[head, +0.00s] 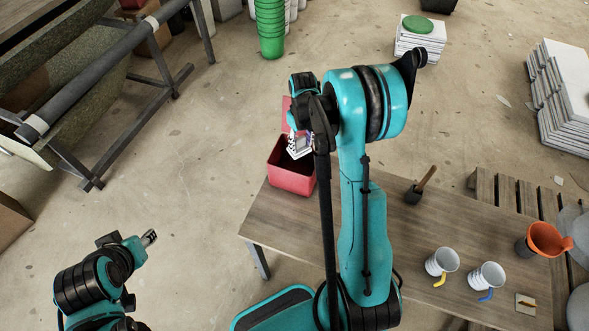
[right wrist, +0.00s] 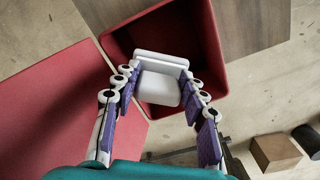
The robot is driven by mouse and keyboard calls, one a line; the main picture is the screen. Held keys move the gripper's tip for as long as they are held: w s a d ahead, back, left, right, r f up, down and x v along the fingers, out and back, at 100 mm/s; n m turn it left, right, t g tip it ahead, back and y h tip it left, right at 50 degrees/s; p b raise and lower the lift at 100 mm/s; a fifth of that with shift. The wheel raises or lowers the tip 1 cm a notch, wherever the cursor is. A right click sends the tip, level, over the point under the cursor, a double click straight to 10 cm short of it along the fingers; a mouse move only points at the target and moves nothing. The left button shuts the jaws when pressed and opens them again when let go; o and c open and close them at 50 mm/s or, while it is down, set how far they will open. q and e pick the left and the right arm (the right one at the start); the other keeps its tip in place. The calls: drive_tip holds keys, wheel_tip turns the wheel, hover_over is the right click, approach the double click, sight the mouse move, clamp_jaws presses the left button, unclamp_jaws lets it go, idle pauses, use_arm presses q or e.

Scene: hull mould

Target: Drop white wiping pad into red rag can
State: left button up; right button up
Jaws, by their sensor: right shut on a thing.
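The red rag can (head: 290,178) stands at the table's far left corner with its lid raised; its open mouth and red wall (right wrist: 210,40) fill the top of the right wrist view. My right gripper (right wrist: 160,82) is shut on the white wiping pad (right wrist: 160,65) and holds it over the can's opening.
The wooden table (head: 330,215) carries a dark pot with a wooden handle (head: 420,185), two white cups (head: 442,262) and an orange funnel (head: 548,238). The can's open lid (right wrist: 70,100) lies left of its mouth in the wrist view. A rack (head: 110,75) stands at upper left.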

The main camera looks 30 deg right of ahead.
drive_tip(key=shift+f, duration=0.7)
drive_tip(key=shift+s, duration=0.1)
drive_tip(key=o, duration=1.2)
drive_tip(key=shift+r, duration=0.15)
wheel_tip(320, 180, up, 12)
